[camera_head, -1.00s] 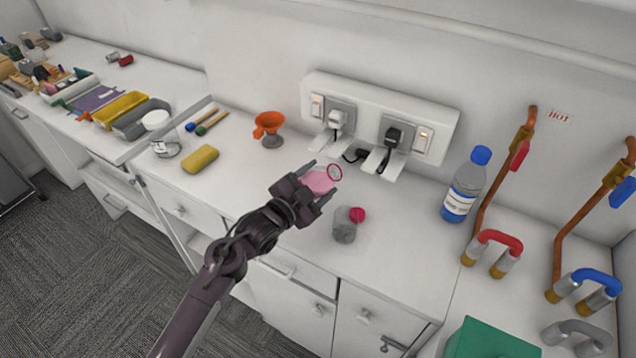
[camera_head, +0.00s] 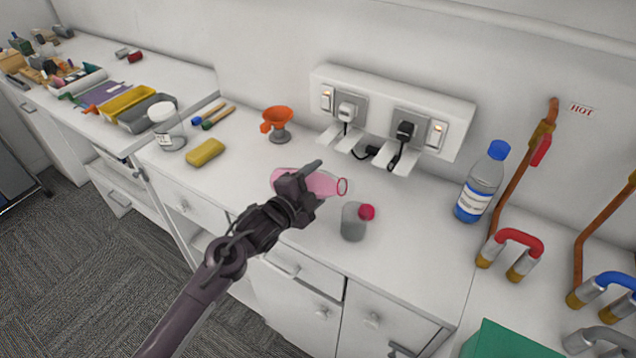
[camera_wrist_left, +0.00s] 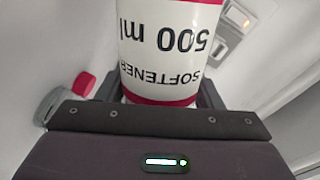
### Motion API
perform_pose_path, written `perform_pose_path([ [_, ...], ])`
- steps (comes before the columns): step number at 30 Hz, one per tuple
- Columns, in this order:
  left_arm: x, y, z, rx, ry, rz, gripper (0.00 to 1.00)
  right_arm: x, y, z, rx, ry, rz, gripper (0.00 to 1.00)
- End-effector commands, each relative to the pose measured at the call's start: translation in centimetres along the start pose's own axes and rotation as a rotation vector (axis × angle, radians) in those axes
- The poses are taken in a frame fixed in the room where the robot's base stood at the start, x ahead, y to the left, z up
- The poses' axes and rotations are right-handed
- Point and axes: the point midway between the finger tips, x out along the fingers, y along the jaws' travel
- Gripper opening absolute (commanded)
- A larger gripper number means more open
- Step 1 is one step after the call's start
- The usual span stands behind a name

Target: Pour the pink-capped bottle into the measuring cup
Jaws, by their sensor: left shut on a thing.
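A small grey translucent cup (camera_head: 352,224), seemingly the measuring cup, stands on the counter below and right of the mouth. A pink-red cap (camera_head: 368,212) shows at its right side; I cannot tell whether they touch. My right gripper is not in view.
A socket panel (camera_head: 390,110) is on the wall behind. A blue-capped bottle (camera_head: 481,185) and pipes (camera_head: 522,170) stand right. The counter around the cup is clear.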

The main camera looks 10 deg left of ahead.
Motion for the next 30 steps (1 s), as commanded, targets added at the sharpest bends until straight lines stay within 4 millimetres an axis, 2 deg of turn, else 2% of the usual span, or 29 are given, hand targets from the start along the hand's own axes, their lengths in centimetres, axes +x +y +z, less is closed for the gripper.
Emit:
perform_pose_path([
  [5, 0.15, 0.6, 0.52, 0.085, -0.011, -0.005, 0.21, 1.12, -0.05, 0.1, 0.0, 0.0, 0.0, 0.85],
  [7, 0.05, -0.12, 0.28, 0.178, -0.025, -0.004, 0.21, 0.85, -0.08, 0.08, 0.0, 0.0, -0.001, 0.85],
  [30, -0.05, -0.1, 0.25, 0.241, -0.038, -0.004, 0.21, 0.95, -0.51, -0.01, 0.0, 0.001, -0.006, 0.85],
])
